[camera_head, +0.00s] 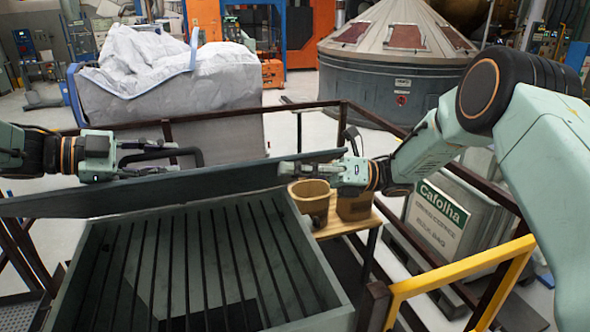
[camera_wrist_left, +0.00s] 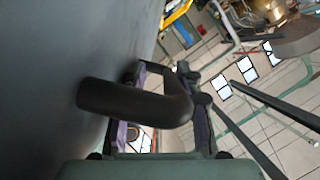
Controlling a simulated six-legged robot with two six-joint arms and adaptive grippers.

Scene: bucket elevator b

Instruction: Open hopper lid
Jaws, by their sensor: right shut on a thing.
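The hopper lid (camera_head: 225,182) is a long dark grey-green panel, standing raised at the back of the hopper and seen nearly edge-on. The hopper (camera_head: 335,300) below is uncovered, with its slatted grate in sight. My left gripper (camera_head: 190,155) is at the lid's left part, its fingers apart. In the left wrist view a black bent handle (camera_wrist_left: 130,98) on the lid's dark face crosses in front of the spread fingers (camera_wrist_left: 160,130); I cannot tell if they touch it. My right gripper (camera_head: 290,170) is shut on the lid near its right end.
A brown railing (camera_head: 230,115) runs behind the lid, and a yellow rail (camera_head: 460,280) stands at front right. A big white bag (camera_head: 170,80) stands behind the railing.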

